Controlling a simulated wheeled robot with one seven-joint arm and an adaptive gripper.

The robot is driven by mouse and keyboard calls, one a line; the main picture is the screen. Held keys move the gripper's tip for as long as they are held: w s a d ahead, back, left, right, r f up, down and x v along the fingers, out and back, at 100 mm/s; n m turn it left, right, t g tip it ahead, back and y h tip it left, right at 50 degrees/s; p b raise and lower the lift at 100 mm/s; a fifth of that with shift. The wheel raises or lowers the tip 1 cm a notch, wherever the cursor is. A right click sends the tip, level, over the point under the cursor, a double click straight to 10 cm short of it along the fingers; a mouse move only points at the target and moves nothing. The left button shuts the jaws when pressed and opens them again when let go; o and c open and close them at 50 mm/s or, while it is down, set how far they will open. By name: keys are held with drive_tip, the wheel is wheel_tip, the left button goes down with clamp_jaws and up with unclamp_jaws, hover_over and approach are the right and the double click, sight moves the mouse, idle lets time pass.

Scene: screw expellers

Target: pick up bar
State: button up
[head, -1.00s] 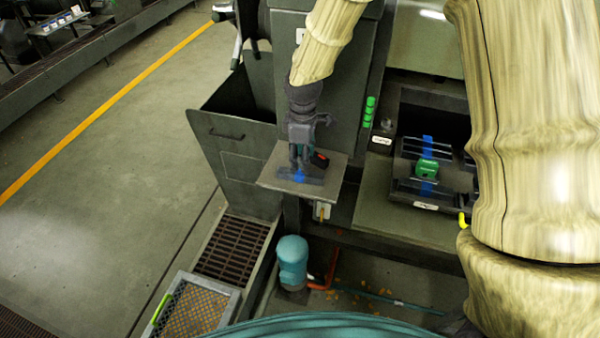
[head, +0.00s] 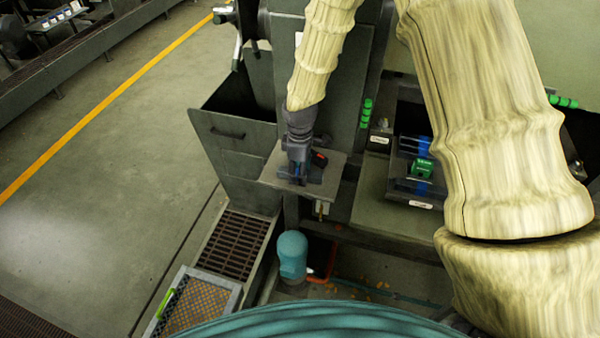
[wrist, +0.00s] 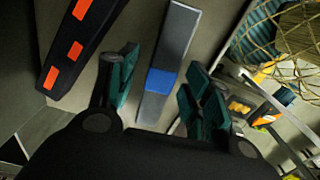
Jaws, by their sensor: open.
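The bar (wrist: 172,50) is flat and grey with a blue band around it. It lies on a small grey shelf (head: 275,172), which the head view shows against the dark machine. In the wrist view my gripper (wrist: 160,82) is open, with one teal finger on each side of the bar and visible gaps between. In the head view my gripper (head: 299,170) is low over the shelf and hides most of the bar. I cannot tell whether the fingertips touch the shelf.
A black object with orange patches (wrist: 78,45) lies close left of the fingers; it also shows on the shelf in the head view (head: 319,158). A dark open bin (head: 235,135) stands left of the shelf. A teal rounded part (head: 292,255) is below. A green block (head: 422,168) sits right.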

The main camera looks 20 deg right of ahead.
clamp_jaws()
drive_tip(key=shift+r, duration=0.2)
idle(0.3)
